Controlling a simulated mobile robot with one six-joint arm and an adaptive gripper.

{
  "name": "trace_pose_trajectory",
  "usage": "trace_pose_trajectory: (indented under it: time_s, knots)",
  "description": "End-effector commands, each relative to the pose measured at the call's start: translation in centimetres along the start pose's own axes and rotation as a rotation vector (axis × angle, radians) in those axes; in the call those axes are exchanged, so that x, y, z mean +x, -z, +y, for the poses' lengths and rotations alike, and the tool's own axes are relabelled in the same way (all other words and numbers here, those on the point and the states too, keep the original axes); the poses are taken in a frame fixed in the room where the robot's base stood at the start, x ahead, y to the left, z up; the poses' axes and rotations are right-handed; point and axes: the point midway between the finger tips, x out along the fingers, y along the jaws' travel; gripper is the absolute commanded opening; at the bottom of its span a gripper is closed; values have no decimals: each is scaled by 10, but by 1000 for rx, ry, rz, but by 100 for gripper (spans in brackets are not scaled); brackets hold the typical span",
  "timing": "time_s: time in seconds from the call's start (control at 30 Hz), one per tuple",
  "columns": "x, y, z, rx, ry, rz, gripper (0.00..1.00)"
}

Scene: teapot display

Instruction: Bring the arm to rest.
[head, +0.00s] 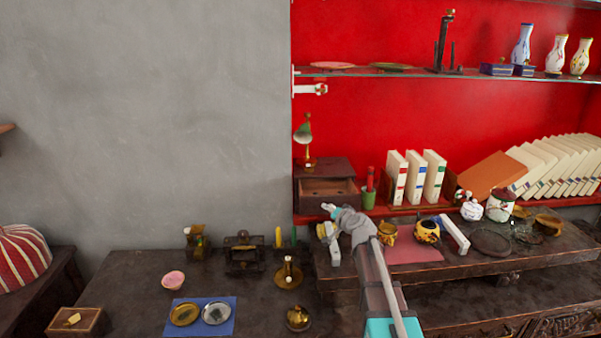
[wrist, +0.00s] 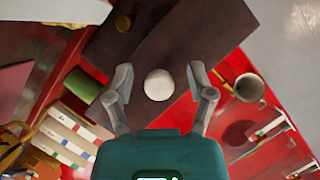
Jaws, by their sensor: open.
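My gripper (wrist: 161,72) is open in the wrist view, with one grey finger on each side. A round white thing (wrist: 158,85) shows between the fingers. I cannot tell how far beyond the fingertips it lies, and neither finger visibly touches it. In the head view my arm reaches up from the bottom edge, right of the middle, to just in front of the dark wooden drawer box (head: 322,168). The arm's far end is small there, and the finger details are hard to make out.
A green cup (head: 369,200) and upright books (head: 415,178) stand right of the arm's end. A golden teapot (head: 427,231) sits on the dark raised stand. A blue mat (head: 226,328) lies on the table lower left. Open air lies before the grey wall.

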Motion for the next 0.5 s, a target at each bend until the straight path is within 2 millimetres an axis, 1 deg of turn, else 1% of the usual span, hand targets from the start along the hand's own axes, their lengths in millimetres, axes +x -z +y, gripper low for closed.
trace_pose_trajectory:
  time_s: [0.17, 0.27, 0.37, 0.4, 0.47, 0.5]
  knots:
    - [-17, -26, -7, -57, -20, -106, 70]
    - [-33, -50, -10, -110, -46, -207, 70]
    - [-56, -79, -10, -171, -91, -332, 70]
    - [-67, -90, -9, -197, -113, -386, 70]
    - [-83, -106, -6, -232, -150, -464, 70]
    - [-94, -116, -4, -254, -177, -515, 70]
